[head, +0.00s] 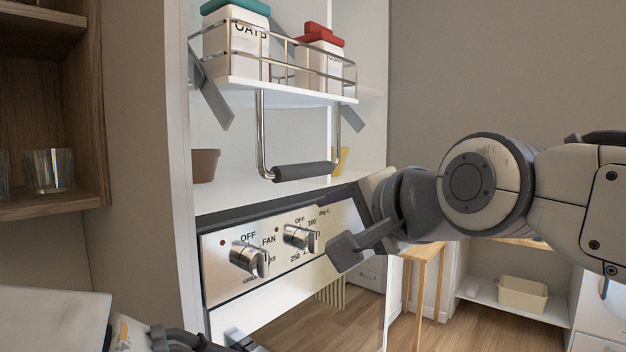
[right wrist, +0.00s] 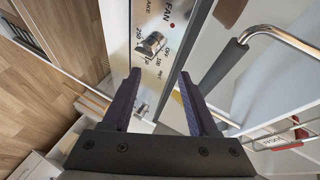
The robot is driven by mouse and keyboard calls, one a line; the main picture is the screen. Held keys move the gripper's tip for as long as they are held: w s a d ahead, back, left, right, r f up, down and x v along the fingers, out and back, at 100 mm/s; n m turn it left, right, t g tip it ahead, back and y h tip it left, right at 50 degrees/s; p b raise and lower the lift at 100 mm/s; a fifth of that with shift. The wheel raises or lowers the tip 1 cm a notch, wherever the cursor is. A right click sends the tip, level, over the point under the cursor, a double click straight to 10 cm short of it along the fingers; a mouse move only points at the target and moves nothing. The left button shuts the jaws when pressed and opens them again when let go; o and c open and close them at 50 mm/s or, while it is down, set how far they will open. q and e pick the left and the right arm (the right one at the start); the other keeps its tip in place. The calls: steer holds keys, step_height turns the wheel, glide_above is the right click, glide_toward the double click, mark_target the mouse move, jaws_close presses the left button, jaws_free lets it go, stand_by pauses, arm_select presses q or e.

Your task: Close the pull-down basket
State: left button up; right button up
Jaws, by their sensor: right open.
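The pull-down basket (head: 288,94) is a white shelf with wire rails, in the upper middle of the head view. It hangs on grey side arms in front of the white cabinet and carries two cartons. Its U-shaped metal handle hangs below, with a dark grip (head: 305,171); the grip also shows in the right wrist view (right wrist: 215,72). My right gripper (head: 350,245) is open and empty, below and right of the grip, in front of the knob panel. In the right wrist view the grip lies right of both fingers, apart from them. My left arm shows at lower left; its jaws are unclear.
A knob panel (head: 270,262) lies below the handle. A brown pot (head: 205,165) and a yellow item (head: 341,160) stand on the shelf behind. A wooden cupboard with glasses (head: 50,171) is at left. The air right of the basket is clear.

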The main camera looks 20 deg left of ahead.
mark_target(307, 170)
steer(key=shift+m+t+y, duration=0.5)
steer(key=shift+m+y, duration=0.3)
steer(key=shift+y, duration=0.1)
steer(key=r, duration=0.4)
steer(key=s+a+r, duration=0.1)
steer(key=r, duration=0.2)
steer(key=shift+a, duration=0.1)
steer(key=shift+a+r, duration=0.15)
steer(key=p+x, duration=0.3)
steer(key=x, duration=0.5)
steer(key=shift+w+a, duration=0.1)
steer(key=shift+w, duration=0.05)
steer(key=shift+x, duration=0.9)
jaws_close()
